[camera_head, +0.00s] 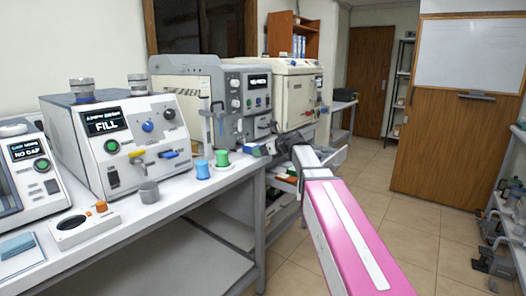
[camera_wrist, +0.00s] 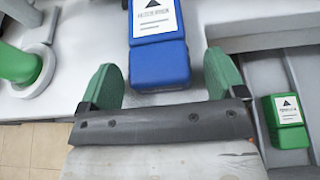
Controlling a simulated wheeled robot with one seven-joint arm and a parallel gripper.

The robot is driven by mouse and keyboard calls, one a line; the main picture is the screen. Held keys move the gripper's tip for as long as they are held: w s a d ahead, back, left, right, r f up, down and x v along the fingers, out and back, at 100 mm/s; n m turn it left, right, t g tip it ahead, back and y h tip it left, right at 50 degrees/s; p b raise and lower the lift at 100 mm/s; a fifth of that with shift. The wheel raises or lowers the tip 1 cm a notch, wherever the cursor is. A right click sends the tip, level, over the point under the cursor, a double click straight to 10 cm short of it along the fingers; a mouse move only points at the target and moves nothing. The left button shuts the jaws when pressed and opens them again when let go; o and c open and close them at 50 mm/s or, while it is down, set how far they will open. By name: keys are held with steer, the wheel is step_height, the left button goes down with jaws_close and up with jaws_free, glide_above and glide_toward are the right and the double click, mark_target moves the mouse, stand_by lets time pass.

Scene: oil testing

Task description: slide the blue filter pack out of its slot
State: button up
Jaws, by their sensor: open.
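The blue filter pack (camera_wrist: 158,62), a blue block with a white label bearing a black triangle, is at the top centre of the wrist view. Its upper part is cut off by the frame, so I cannot tell how it sits in its slot. My gripper (camera_wrist: 163,78) is open, with one green fingertip on each side of the pack's near end. A gap shows between each finger and the pack. In the head view my gripper (camera_head: 289,144) is at the bench's right end, small and partly hidden by my arm.
A green labelled pack (camera_wrist: 288,121) lies in a grey tray at the right of the wrist view. A green spool (camera_head: 222,158) and a blue spool (camera_head: 202,169) stand on the bench, left of my gripper. Testing machines (camera_head: 122,137) line the bench's back.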

steer(key=v, duration=1)
steer(key=shift+d+r, duration=0.15)
steer(key=shift+d, duration=0.1)
steer(key=shift+s, duration=0.15)
steer(key=s+d+f+n+g+h, duration=0.1)
steer(key=s+f+n+h, duration=0.2)
steer(key=f, duration=0.5)
steer(key=s+d+f+n+g+h, duration=0.1)
steer(key=s+f+n+g, duration=0.15)
steer(key=f+n, duration=0.4)
steer(key=s+d+f+n+g+h, duration=0.1)
steer(key=s+f+n, duration=0.25)
steer(key=f, duration=0.55)
steer(key=s+d+f+n+g+h, duration=0.2)
steer(key=s+d+f+n+h, duration=0.1)
steer(key=s+f+n, duration=0.3)
steer(key=s+d+f+n+g+h, duration=0.2)
steer(key=s+d+f+n, duration=0.2)
steer(key=s+f+n, duration=0.2)
step_height(320, 180, down, 4)
steer(key=shift+s+f+n+h, duration=0.1)
steer(key=shift+s+n+h, duration=0.25)
steer(key=shift+s, duration=0.9)
